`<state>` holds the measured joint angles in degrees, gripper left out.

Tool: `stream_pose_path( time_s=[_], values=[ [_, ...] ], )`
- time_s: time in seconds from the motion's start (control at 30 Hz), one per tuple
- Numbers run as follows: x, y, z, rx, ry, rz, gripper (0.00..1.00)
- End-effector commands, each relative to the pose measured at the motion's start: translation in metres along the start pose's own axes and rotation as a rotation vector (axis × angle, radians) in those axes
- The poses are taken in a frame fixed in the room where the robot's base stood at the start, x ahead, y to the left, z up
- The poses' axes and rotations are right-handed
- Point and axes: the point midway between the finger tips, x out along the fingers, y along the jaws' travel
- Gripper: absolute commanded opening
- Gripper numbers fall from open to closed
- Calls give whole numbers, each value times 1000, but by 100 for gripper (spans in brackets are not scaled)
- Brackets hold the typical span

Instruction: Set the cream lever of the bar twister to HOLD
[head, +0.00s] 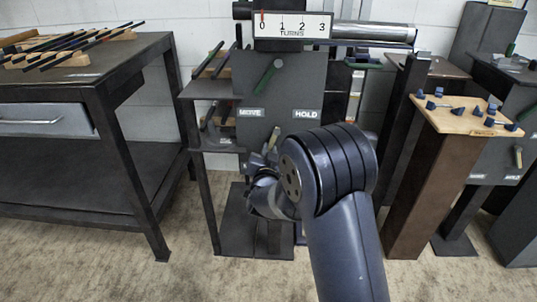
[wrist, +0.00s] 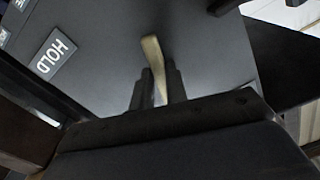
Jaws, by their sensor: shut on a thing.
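The bar twister is a dark grey stand whose front panel (head: 283,92) carries a MOVE label (head: 249,112) at left and a HOLD label (head: 306,114) at right. The HOLD label also shows in the wrist view (wrist: 54,53), tilted, left of the lever. The cream lever (wrist: 152,55) stands between my fingers, its tip reaching past them. My gripper (wrist: 157,88) is shut on it. In the head view my gripper (head: 268,156) is low before the panel, below and between the two labels; my arm hides much there. Which label the lever is set at, I cannot tell.
A TURNS scale (head: 291,26) tops the stand, its red pointer near 0. A green lever (head: 267,77) is on the panel above. A dark workbench (head: 90,76) with rods stands left. A brown pedestal (head: 425,185) with blue pieces on top stands close at right.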

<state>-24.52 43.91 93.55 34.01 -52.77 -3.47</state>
Motion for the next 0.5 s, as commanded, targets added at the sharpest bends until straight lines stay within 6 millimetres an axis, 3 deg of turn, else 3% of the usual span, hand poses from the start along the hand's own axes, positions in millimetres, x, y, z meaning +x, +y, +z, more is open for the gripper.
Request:
stream_pose_path(
  time_s=[0.5],
  values=[
    [5, 27, -7, -490, -1, 3, 0]
  ],
)
